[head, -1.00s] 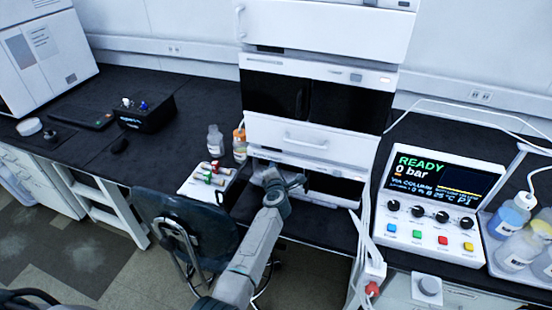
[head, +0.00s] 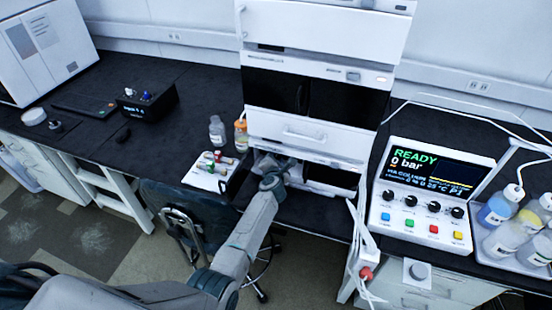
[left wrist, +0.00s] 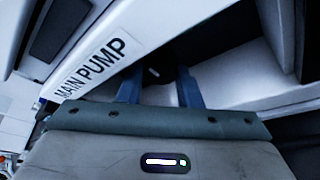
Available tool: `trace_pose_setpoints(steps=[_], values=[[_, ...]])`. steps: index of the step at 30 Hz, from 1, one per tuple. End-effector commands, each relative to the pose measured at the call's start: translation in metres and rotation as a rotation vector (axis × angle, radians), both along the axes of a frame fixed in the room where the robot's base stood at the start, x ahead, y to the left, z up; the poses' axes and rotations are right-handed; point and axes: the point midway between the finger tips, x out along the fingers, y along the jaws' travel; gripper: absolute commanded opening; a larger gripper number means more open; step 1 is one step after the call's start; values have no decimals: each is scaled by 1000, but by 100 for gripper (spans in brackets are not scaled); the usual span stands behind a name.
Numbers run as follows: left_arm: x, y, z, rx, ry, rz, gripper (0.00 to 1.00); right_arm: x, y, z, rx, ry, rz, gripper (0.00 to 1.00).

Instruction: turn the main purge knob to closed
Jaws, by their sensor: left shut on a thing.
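The main purge knob (left wrist: 155,74) is dark with a small pale mark, on the front of the module labelled MAIN PUMP (left wrist: 90,67) in the left wrist view. My left gripper (left wrist: 158,84) has its two blue fingers on either side of the knob and is shut on it. The knob's far side and exact angle are hard to read. In the head view my left gripper (head: 266,168) reaches into the low opening of the white stack (head: 320,128), and its wrist hides the knob there. My right gripper is in neither view.
A white control console (head: 425,220) reading READY and 0 bar stands at right, beside a tray of bottles (head: 510,225). A small valve tray (head: 205,172) and two bottles (head: 217,130) are left of the stack. A chair (head: 185,215) stands below the bench.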

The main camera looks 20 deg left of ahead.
Motion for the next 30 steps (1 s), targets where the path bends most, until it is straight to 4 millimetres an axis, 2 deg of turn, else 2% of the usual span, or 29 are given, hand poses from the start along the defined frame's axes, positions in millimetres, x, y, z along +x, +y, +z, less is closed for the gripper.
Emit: trace_pose_setpoints(steps=[3,4,6,7,15,19,30], values=[[-1,-1,-1,-3,2,1,9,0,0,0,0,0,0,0],[-1,0,-1,-3,2,1,38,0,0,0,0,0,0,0],[-1,0,-1,-2,2,0,51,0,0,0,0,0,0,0],[-1,0,-1,-1,1,0,53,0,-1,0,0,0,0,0],[-1,-1,0,-1,1,0,53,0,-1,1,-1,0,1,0],[-9,-3,4,-1,0,0,53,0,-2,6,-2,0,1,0],[-72,-19,22,-3,1,0,53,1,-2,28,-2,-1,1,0]])
